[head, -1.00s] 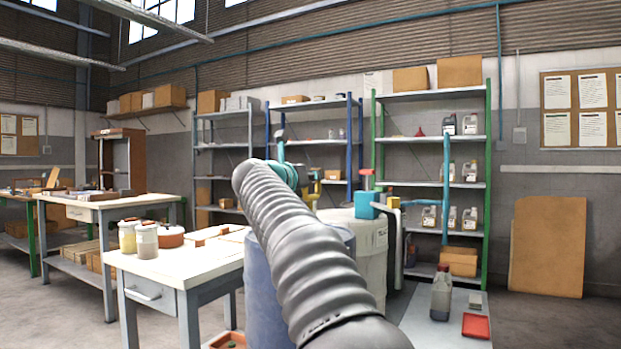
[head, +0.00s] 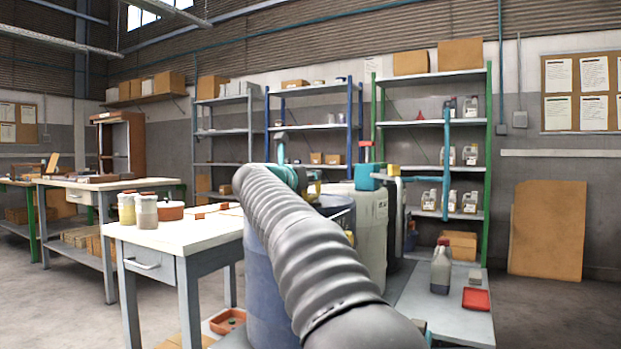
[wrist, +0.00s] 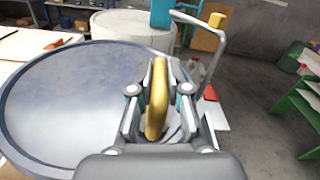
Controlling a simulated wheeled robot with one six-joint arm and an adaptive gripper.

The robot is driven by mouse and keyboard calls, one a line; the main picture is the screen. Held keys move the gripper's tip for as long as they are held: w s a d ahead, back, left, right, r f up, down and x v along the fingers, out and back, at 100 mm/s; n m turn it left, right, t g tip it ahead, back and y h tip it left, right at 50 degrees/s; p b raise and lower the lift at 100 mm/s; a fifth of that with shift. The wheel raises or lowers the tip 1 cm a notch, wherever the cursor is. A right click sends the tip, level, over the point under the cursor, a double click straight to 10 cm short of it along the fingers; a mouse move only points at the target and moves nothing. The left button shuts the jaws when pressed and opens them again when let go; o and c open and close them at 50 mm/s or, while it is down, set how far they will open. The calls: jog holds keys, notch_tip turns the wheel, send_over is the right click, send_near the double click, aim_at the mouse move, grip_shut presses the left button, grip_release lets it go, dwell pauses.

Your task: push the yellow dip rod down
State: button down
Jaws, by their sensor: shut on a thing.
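The yellow dip rod (wrist: 157,100) shows in the wrist view as an upright yellow piece between the two fingers. My gripper (wrist: 158,78) is shut on it, with a finger on each side. The rod stands over the right part of a round blue-grey drum top (wrist: 70,105). The rod's lower end is hidden behind my gripper. In the head view the blue drum (head: 266,285) is partly covered by my grey arm. My gripper is mostly hidden there behind the arm.
A white table (head: 180,235) with jars is at left. A grey jug (head: 441,268) and red tray (head: 476,299) are at right.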

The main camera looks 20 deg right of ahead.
jog(key=c, duration=1.1)
grip_release()
jog(key=shift+w+f, duration=0.1)
jog(key=shift+f, duration=0.25)
jog(key=shift+c, duration=0.2)
jog(key=shift+r, duration=0.1)
jog(key=shift+a, duration=0.1)
jog(key=v, duration=1.2)
